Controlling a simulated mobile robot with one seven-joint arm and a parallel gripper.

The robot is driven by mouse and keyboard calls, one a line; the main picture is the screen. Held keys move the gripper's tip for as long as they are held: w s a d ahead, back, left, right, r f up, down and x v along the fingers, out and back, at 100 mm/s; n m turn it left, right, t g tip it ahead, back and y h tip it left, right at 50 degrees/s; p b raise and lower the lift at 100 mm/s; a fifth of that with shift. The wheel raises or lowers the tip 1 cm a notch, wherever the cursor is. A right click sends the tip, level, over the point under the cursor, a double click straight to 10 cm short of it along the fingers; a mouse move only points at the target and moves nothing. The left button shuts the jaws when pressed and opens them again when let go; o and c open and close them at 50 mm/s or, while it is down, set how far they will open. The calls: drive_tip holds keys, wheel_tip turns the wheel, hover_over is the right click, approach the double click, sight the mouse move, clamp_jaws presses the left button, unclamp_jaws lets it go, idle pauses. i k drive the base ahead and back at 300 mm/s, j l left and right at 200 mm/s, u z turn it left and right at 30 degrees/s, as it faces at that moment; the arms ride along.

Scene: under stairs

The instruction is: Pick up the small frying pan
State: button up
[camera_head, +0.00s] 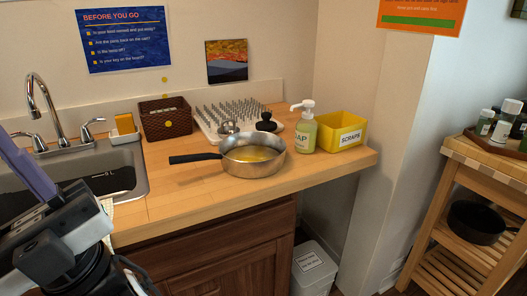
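A small frying pan (262,167) of shiny metal with a long black handle stands upright on the wooden counter. Its handle points left toward the sink, and something yellow shows inside it. My gripper (26,168) is at the lower left, over the sink side, well apart from the pan. A purple bar sticks up from its black and grey body. Its fingertips do not show clearly, so I cannot tell whether it is open or shut. Nothing is seen touching the pan.
Behind the pan are a spiked drying rack (235,113), a brown basket (165,118), a soap bottle (305,130) and a yellow scraps bin (342,132). The sink (131,160) is left. A black pan (477,222) sits on the right cart's shelf. Counter in front is clear.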

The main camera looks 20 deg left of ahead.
sight(246, 155)
drive_tip(key=i+l+u, duration=0.45)
drive_tip(key=l+u, duration=0.15)
drive_tip(key=i+l+u, duration=0.15)
drive_tip(key=l+u, duration=0.15)
